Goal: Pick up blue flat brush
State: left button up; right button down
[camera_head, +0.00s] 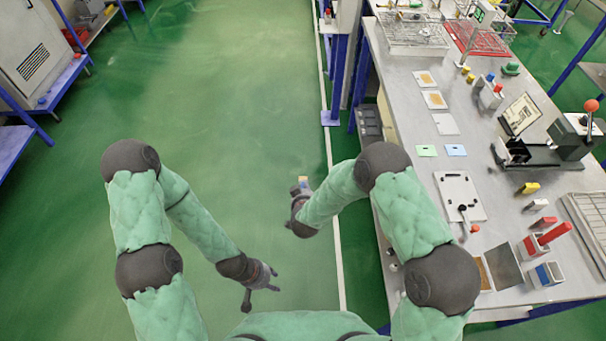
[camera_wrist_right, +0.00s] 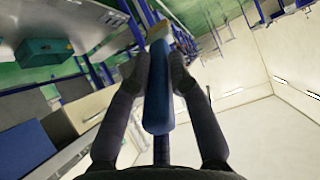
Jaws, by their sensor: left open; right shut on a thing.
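The blue flat brush (camera_wrist_right: 158,95) is between the fingers of my right gripper (camera_wrist_right: 160,75) in the right wrist view. Its blue handle points toward the camera and its pale, tan-edged head is at the far end. In the head view, my right gripper (camera_head: 301,187) is over the green floor, left of the workbench, with a small yellowish and blue bit of the brush (camera_head: 303,180) showing beyond it. My arm hides part of this gripper. My left gripper (camera_head: 261,290) is open and empty over the floor, lower and farther left.
The long grey workbench (camera_head: 440,150) runs down the right side. It carries wire baskets (camera_head: 412,33), coloured plates, a press with a red knob (camera_head: 591,106) and small bins (camera_head: 545,274). A cabinet (camera_head: 38,50) stands far left. The middle floor is clear.

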pick_arm(q)
notch_tip(320, 180, down, 3)
jog(key=b, duration=0.3)
pick_arm(e)
jog(key=w+f, duration=0.1)
jog(key=w, duration=1)
jog(key=shift+w+f, duration=0.3)
jog(key=shift+f, duration=0.05)
